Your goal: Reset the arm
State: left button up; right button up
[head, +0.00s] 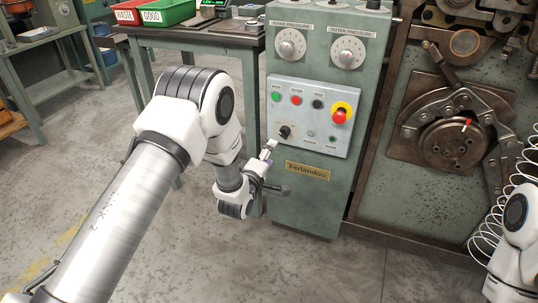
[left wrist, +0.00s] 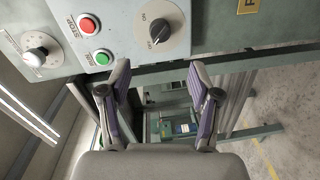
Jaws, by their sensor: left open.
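My left arm comes in from the left in the head view. My left gripper (head: 268,171) is in front of the lower left part of the green control cabinet, close to the black rotary switch (head: 285,132). In the left wrist view my left gripper (left wrist: 158,85) is open and empty, its two fingers apart below the rotary switch (left wrist: 160,30) marked ON and OFF. Part of my right arm (head: 515,240) shows at the lower right of the head view; its gripper is out of the picture.
The control panel (head: 313,92) carries green and red buttons and a red emergency stop (head: 340,115). The coiling machine (head: 455,135) stands to the right, with a coiled spring near my right arm. A workbench (head: 205,38) with red and green bins stands behind. Open floor lies in front.

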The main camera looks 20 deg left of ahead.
dwell(0.3)
pick_arm(q)
jog(key=s+a+f+m+g, duration=0.1)
jog(key=s+f+m+g, duration=0.2)
jog(key=s+f+g, duration=1.15)
jog(key=s+f+m+g, duration=0.1)
jog(key=s+f+m, duration=0.25)
jog(key=s, duration=0.65)
jog(key=s+f+m+g, duration=0.1)
jog(key=s+f+m, duration=0.25)
jog(key=s, duration=0.55)
jog(key=s+f+m+g, duration=0.15)
jog(key=s+m, duration=0.25)
jog(key=s, duration=0.6)
notch_tip(320, 180, up, 25)
jog(key=m+p, duration=0.1)
jog(key=p, duration=2.4)
jog(key=shift+s+f+t+y, duration=0.2)
jog(key=shift+t+y, duration=0.1)
jog(key=shift+t, duration=0.1)
jog(key=shift+a+r+p, duration=0.1)
jog(key=shift+p, duration=0.2)
